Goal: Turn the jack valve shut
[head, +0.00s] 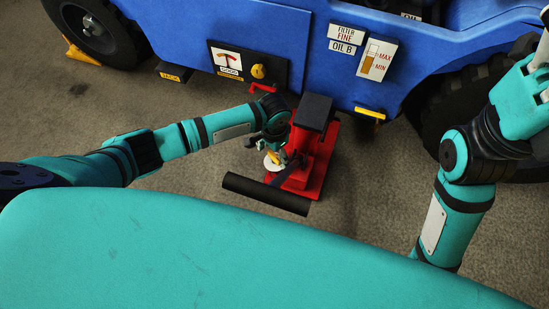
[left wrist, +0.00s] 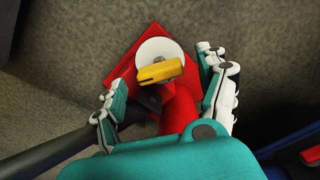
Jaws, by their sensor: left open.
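The red jack (head: 317,165) stands on the floor beside the blue vehicle, with a dark pad on top. Its valve is a yellow lever (left wrist: 161,70) on a white round disc (left wrist: 152,50); in the head view the white disc (head: 275,166) shows partly behind my gripper. My left gripper (left wrist: 162,68) is open, with one finger on each side of the valve. No clear contact with the yellow lever shows. My right gripper (head: 537,82) is at the right edge of the head view, partly cut off, far from the jack.
A black bar (head: 265,194) reaches across in front of the jack; it also runs past the left finger in the left wrist view (left wrist: 58,147). The blue vehicle (head: 290,70) and its wheel (head: 465,105) stand behind. Carpeted floor (head: 365,215) is clear right of the jack.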

